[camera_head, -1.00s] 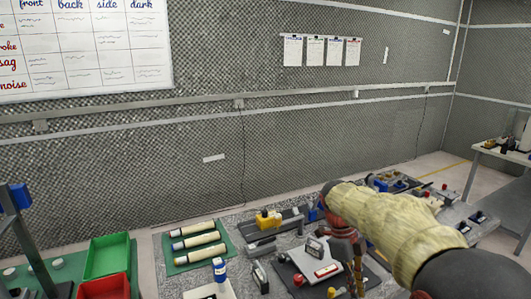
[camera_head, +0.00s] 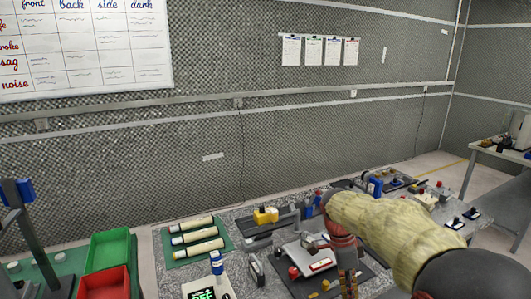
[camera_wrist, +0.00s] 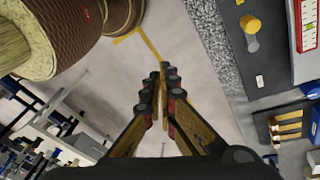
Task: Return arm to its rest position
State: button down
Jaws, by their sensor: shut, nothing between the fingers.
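My gripper (camera_wrist: 164,95) shows in the wrist view with its two fingers brought together and nothing between them. Below the fingertips is pale floor with a yellow line. In the head view my arm comes in from the lower right, with a cream padded cover over the forearm. Its wrist end hangs down over the right part of the speckled workbench (camera_head: 243,225), in front of a dark mat. The fingertips cannot be made out in the head view.
The bench carries a green mat with several pale cylinders (camera_head: 194,230), a yellow-topped block (camera_head: 266,216) and a device with a green display (camera_head: 207,292). Green (camera_head: 108,250) and red (camera_head: 103,283) bins stand at left. A side table (camera_head: 500,152) stands at far right.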

jog(key=s+a+r+n+t+y, duration=0.1)
jog(key=s+r+n+t, duration=0.3)
jog(key=s+n, duration=0.5)
jog(key=s+a+r+n+t+y, duration=0.1)
jog(key=s+a+r+n+t, duration=0.2)
jog(key=s+n, duration=0.6)
jog(key=s+r, duration=0.2)
jog(key=s, duration=0.3)
jog(key=shift+s+n+t, duration=0.2)
jog(key=shift+n+t, duration=0.2)
